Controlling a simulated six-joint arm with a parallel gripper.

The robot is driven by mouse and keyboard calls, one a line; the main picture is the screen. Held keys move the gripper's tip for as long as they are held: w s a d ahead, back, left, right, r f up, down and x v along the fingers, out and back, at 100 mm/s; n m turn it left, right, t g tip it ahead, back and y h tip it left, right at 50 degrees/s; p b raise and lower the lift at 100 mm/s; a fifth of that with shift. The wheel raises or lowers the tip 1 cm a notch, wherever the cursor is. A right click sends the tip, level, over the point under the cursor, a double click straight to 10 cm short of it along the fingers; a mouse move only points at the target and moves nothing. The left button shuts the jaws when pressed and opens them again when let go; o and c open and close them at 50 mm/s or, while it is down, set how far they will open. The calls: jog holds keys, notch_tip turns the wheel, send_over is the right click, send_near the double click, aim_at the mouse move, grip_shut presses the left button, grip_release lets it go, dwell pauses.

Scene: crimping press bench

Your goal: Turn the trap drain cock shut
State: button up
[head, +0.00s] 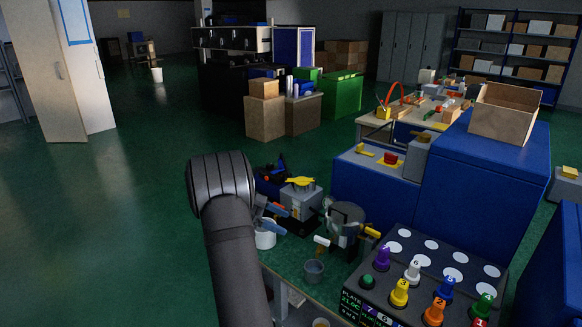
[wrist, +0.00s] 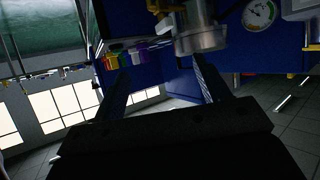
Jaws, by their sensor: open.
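A grey metal trap body (head: 345,219) stands on the bench right of my arm in the head view. A yellow handle (head: 371,232) sticks out at its right, and a pale and orange lever (head: 322,241) shows at its lower left, above a grey cup (head: 314,268). I cannot tell which of them is the drain cock, or its angle. In the wrist view my gripper (wrist: 160,66) is open, with nothing between its fingers. A metal cylinder (wrist: 200,36) with yellow parts (wrist: 164,6) lies beyond the fingertips. In the head view my arm hides most of the gripper.
A grey device with a yellow top (head: 300,192) stands behind the trap, and a white cup (head: 265,236) is beside my arm. A black plate with coloured pegs (head: 399,294) is at front right. Blue cabinets (head: 475,200) stand behind. A gauge (wrist: 258,14) shows in the wrist view.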

jog(key=s+d+f+n+t+h, duration=0.3)
jog(key=s+d+n+t+h, duration=0.15)
jog(key=s+t, duration=0.25)
jog(key=n+t+y, duration=0.6)
jog(key=n+t, duration=0.2)
jog(key=t, duration=0.1)
send_near(320, 242)
jog(key=shift+m, duration=0.25)
jog(key=x, duration=1)
jog(key=shift+w+d, duration=0.25)
jog(key=shift+d, duration=0.05)
jog(key=shift+c, duration=0.4)
jog(key=c, duration=0.9)
jog(key=shift+m+g+h, duration=0.7)
jog(key=shift+m+h, duration=0.2)
jog(key=shift+h, duration=0.15)
